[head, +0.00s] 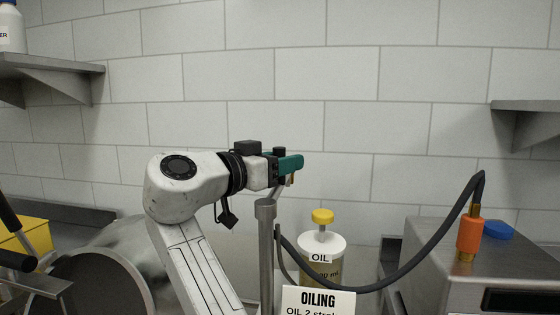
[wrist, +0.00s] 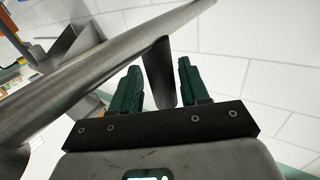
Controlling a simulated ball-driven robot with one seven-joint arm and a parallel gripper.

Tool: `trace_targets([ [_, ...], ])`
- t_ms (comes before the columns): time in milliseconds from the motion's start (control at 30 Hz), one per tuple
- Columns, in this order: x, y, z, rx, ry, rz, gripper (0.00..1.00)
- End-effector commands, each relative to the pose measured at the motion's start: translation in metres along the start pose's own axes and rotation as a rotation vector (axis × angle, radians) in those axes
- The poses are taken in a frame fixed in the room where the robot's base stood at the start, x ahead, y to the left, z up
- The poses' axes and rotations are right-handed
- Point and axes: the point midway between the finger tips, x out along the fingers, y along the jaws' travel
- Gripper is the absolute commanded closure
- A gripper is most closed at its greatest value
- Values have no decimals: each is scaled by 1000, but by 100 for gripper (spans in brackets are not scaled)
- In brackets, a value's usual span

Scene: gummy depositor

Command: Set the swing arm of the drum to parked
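My gripper (head: 294,163) has teal fingers and reaches right above a grey metal post (head: 266,245) in the head view. In the wrist view the fingers stand apart, with a short metal stub (wrist: 160,75) between them. The stub hangs from a long grey metal tube (wrist: 95,72) that crosses the view diagonally; this looks like the swing arm. I cannot tell whether the fingers touch the stub. A rounded steel drum (head: 92,285) with a dark round end stands at lower left in the head view, partly hidden by my arm.
A white oil jar (head: 322,246) with a yellow knob stands behind an OILING sign (head: 318,300). A dark hose (head: 400,273) loops to an orange fitting (head: 470,235) on a steel machine (head: 430,255) at right. A yellow bin (head: 32,237) is at left. Wall shelves flank the scene.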

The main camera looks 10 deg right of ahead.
Motion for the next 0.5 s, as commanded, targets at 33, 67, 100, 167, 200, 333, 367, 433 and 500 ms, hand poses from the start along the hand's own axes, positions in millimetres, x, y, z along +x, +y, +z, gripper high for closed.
trace_targets([
  [33, 0, 0, -1, 1, 1, -1, 50],
  [67, 0, 0, -1, 1, 1, -1, 50],
  [100, 0, 0, -1, 1, 1, -2, 50],
  [167, 0, 0, -2, 2, 2, -2, 50],
  [200, 0, 0, -2, 2, 2, -2, 50],
  [333, -4, -1, -2, 2, 3, -4, 50],
  [367, -6, -1, -2, 2, 3, -5, 50],
  [433, -14, -1, -2, 3, 3, -6, 50],
  [500, -26, -1, -1, 3, 3, -7, 50],
])
